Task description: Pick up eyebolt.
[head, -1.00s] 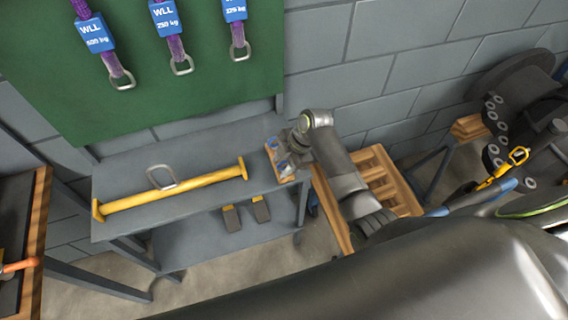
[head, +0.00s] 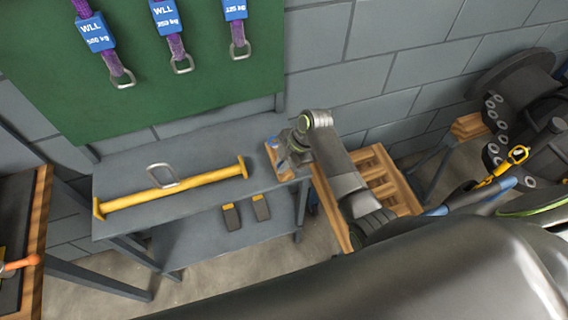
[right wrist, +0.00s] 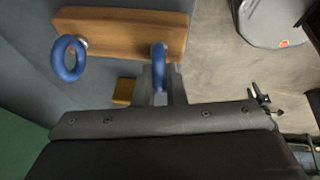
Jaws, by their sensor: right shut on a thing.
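Two blue eyebolts stand in a wooden block (right wrist: 120,32) on the right end of a grey shelf. In the right wrist view, one eyebolt (right wrist: 158,62) is between the fingers of my right gripper (right wrist: 162,82), which is shut on it. The other eyebolt (right wrist: 69,57) is to its left, free. In the head view, the right gripper (head: 285,160) comes down over the block (head: 270,160) and hides most of it. One blue eyebolt (head: 274,142) shows beside it. Whether the held eyebolt is clear of the block cannot be told. My left gripper is not in view.
A yellow bar (head: 200,180) with a metal link (head: 162,176) lies along the shelf (head: 130,165). A green board (head: 130,80) with hanging purple slings is behind. A wooden pallet (head: 375,180) is to the right of the shelf.

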